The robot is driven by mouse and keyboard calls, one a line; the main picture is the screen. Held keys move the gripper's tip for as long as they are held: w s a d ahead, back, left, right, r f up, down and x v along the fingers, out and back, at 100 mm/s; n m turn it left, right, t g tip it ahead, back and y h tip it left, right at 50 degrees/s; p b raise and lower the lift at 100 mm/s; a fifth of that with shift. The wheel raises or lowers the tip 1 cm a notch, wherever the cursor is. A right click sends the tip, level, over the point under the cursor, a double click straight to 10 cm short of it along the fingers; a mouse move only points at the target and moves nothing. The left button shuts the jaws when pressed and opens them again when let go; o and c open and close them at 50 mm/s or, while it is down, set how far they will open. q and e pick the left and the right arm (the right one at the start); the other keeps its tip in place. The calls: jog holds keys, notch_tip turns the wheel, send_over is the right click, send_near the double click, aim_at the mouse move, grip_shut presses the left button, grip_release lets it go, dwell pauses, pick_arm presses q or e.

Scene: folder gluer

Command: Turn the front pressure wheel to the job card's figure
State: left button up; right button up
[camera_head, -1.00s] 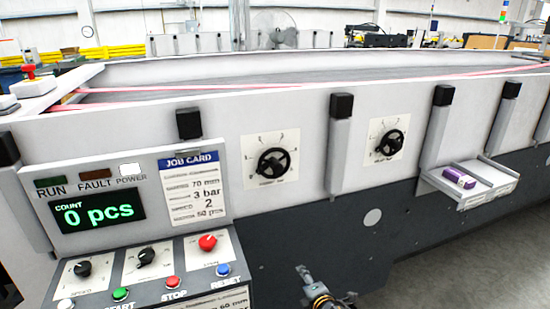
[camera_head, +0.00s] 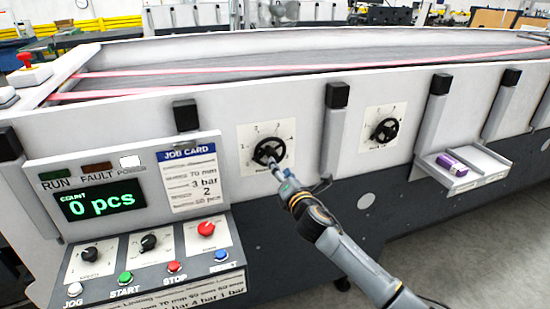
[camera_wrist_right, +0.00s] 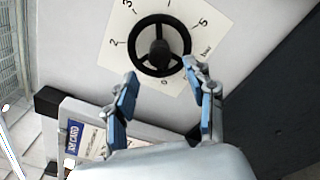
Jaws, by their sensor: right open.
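The pressure wheel, a black handwheel (camera_head: 269,151) on a white scale plate, sits on the machine's side panel right of the job card. In the right wrist view the wheel (camera_wrist_right: 160,46) has a scale with 0, 2, 3, 5 and "bar" legible; I cannot tell its setting. My right gripper (camera_head: 277,168) is in front of the wheel's lower part. In the wrist view its open fingers (camera_wrist_right: 160,72) are at the wheel's lower rim, with nothing held; contact is unclear. My left gripper is not in view.
A second black wheel (camera_head: 384,130) is on the panel to the right. A control box with knobs and buttons (camera_head: 150,255) juts out at lower left. A small tray (camera_head: 470,180) holding a purple item (camera_head: 452,164) is at right. Black-capped posts (camera_head: 336,130) flank the wheels.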

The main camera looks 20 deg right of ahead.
aim_at(271, 154)
jog(key=w, duration=0.5)
jog(key=shift+w+a, duration=0.15)
jog(key=shift+w, duration=0.1)
grip_shut()
